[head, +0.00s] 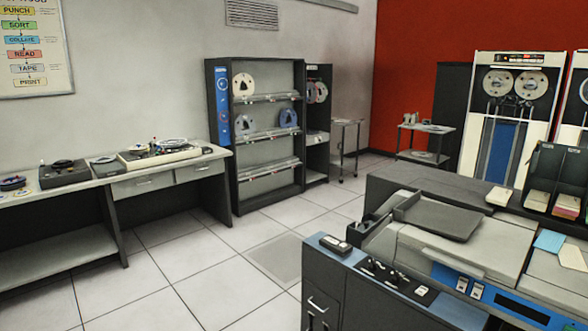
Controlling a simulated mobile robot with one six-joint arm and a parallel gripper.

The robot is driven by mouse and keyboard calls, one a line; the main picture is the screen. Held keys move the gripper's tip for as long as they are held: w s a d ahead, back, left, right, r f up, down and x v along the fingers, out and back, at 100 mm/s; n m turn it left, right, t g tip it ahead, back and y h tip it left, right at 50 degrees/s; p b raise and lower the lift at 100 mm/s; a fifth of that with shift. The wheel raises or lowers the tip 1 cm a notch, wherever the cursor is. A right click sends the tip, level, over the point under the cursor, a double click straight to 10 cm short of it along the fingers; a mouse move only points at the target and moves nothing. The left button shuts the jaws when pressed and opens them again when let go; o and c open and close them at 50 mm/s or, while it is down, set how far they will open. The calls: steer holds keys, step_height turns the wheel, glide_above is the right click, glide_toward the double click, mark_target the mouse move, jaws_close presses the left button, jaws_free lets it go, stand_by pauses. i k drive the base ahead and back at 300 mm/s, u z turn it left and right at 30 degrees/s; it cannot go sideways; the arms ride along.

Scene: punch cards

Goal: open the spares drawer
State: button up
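I see no drawer labelled as spares that I can read. The bench along the left wall has two grey drawer fronts under its top: a left drawer (132,189) and a right drawer (208,168), each with a small handle. Both look shut. A dark cabinet (345,312) at the front of the near machine also has handles at the bottom centre; its front is partly cut off by the frame. I cannot tell which drawer is the spares drawer. My gripper is not in view.
The bench top (20,187) carries tape equipment (160,152). A card machine (455,240) fills the right foreground. The tiled floor (190,265) between bench and machine is clear.

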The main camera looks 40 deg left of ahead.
mark_target(183, 174)
steer(key=u, duration=2.4)
steer(key=i, duration=1.75)
steer(key=u, duration=0.35)
steer(key=i, duration=3.05)
steer(key=z, duration=0.7)
steer(key=i, duration=1.65)
steer(key=z, duration=0.85)
steer(key=i, duration=0.8)
steer(key=z, duration=0.3)
